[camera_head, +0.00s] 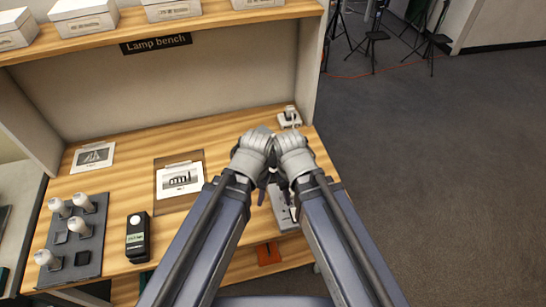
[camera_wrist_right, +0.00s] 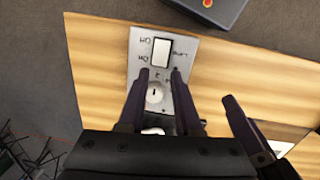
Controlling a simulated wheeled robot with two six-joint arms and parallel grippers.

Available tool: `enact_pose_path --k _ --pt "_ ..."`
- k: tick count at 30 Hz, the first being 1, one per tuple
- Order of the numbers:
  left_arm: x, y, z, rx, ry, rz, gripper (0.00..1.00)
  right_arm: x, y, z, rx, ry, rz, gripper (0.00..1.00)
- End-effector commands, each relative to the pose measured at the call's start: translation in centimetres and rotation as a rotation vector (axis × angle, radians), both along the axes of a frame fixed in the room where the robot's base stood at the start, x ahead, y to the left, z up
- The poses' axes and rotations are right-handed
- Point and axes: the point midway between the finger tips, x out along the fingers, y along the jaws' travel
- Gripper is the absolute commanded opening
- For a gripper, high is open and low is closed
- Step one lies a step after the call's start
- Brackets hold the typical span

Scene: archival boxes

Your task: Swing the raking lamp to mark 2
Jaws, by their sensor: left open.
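A light metal panel (camera_head: 283,212) sits at the bench's right front, partly hidden by my arms. In the right wrist view the panel (camera_wrist_right: 195,62) has a white rocker (camera_wrist_right: 161,52) marked on and off, and a round slotted dial (camera_wrist_right: 155,95) with small marks. A "2" seems to stand by the dial. My right gripper (camera_wrist_right: 160,73) is open, its fingers either side of the dial in the picture; contact cannot be told. My left gripper (camera_head: 263,180) is open close beside it. A small white fixture (camera_head: 289,118), possibly the lamp, stands at the back right.
White boxes (camera_head: 85,15) stand on the shelf above. Open floor (camera_head: 430,170) lies right, with tripods (camera_head: 372,40) behind.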

Motion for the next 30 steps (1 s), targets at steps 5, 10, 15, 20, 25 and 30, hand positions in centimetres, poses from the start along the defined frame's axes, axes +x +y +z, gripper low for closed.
enact_pose_path --k 5,10,15,20,25,30 --pt "0.0 0.0 0.0 0.000 0.000 0.000 0.50 0.0 0.0 0.0 0.000 0.000 0.000 0.33" --pt "0.0 0.0 0.0 0.000 0.000 0.000 0.50 0.0 0.0 0.0 0.000 0.000 0.000 0.33" --pt "0.0 0.0 0.1 0.000 0.000 0.000 0.50 0.3 0.1 0.1 0.003 -0.004 -0.017 0.43" --pt "0.0 0.0 0.6 0.000 0.000 0.000 0.50 4.0 0.8 0.5 0.058 -0.050 -0.244 0.45" --pt "0.0 0.0 1.4 0.000 0.000 0.000 0.50 9.5 1.7 1.3 0.160 -0.105 -0.645 0.45" --pt "0.0 0.0 1.8 0.000 0.000 0.000 0.50 13.6 1.9 1.9 0.244 -0.127 -0.958 0.45"
